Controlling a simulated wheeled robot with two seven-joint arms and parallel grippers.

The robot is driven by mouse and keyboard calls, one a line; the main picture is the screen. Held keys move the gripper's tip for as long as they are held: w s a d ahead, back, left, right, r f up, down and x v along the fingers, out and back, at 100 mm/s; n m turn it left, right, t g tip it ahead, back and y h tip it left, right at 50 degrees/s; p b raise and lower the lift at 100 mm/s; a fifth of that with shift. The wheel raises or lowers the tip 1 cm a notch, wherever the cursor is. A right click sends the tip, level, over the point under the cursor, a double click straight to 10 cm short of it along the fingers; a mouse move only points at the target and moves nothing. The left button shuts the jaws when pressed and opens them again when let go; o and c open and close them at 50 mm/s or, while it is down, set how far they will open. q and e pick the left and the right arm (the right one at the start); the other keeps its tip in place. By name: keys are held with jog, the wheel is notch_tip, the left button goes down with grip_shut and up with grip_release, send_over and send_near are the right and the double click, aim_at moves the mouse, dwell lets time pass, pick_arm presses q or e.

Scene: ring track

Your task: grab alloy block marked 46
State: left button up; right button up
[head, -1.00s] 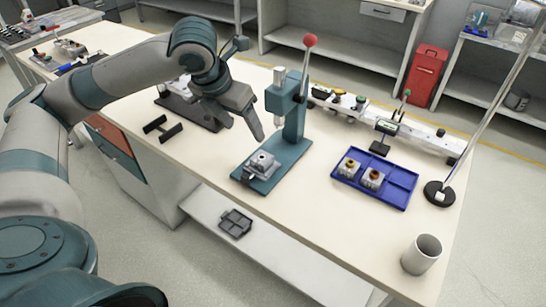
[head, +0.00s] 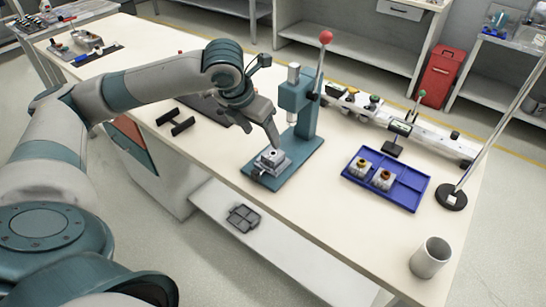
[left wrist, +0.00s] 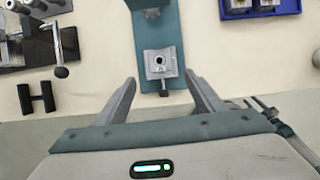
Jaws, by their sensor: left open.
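A grey metal block (head: 272,158) with a round hole on top sits in a holder on the teal base of a lever press. It also shows in the left wrist view (left wrist: 160,63), ahead of my fingers. I cannot read a number on it. My left gripper (head: 262,136) is open and empty, just above and behind the block; in the left wrist view its fingers (left wrist: 160,82) point toward the block, one to each side. Two more grey blocks with brass-coloured tops, a left one (head: 359,170) and a right one (head: 382,181), stand in a blue tray. My right gripper is not in view.
The teal press (head: 299,100) with its red-knobbed lever rises beside my left gripper. The blue tray (head: 412,190) lies to the right. A black H-shaped stand (head: 176,122) is to the left. A grey cup (head: 430,257) stands at the near right.

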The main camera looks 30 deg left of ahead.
pick_arm(q)
send_near(273, 153)
jog(key=shift+d+f, duration=0.1)
jog(key=shift+f, duration=0.75)
jog(key=shift+w+f, duration=0.2)
jog(key=shift+f, duration=0.3)
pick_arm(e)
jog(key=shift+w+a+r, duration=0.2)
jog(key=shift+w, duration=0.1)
pick_arm(q)
jog(key=shift+f, duration=0.15)
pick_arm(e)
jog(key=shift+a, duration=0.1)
pick_arm(q)
jog(key=shift+w+f, duration=0.2)
jog(key=x, duration=0.2)
jog(key=p+x, duration=0.1)
jog(key=x, duration=0.1)
jog(key=shift+w+r, duration=0.1)
jog(key=shift+w, duration=0.1)
jog(key=shift+f, duration=0.25)
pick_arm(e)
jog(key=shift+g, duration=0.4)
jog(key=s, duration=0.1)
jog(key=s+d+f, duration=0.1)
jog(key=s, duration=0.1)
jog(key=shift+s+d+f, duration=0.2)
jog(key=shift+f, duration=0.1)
